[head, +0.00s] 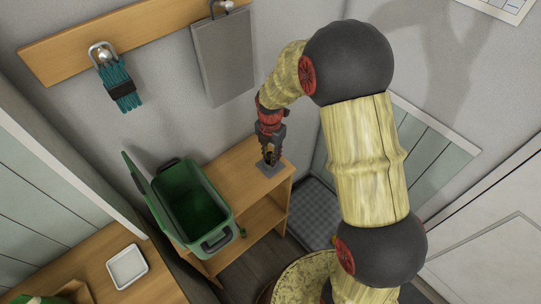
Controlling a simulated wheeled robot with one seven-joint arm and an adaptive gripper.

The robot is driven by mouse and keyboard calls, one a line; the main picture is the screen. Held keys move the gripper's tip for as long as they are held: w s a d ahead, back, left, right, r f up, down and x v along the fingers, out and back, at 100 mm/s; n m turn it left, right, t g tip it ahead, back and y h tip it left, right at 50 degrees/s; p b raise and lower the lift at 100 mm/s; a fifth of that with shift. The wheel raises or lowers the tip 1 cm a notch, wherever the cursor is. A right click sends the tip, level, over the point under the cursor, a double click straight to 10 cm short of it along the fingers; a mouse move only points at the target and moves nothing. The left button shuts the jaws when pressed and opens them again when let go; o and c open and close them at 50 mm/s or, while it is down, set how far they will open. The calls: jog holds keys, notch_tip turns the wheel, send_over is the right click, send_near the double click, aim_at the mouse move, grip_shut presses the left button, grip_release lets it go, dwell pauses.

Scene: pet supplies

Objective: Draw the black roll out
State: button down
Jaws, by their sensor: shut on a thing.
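My gripper (269,157) points down over the right end of the top of the wooden shelf unit (245,160). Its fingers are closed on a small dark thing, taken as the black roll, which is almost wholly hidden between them. I cannot tell how much of the roll is inside the holder.
A green bin (225,213) with its lid open stands left of the gripper. A white dish (127,266) is on the wooden counter (85,250).

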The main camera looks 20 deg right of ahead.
jog(key=shift+r+p, duration=2.1)
jog(key=shift+r, duration=0.9)
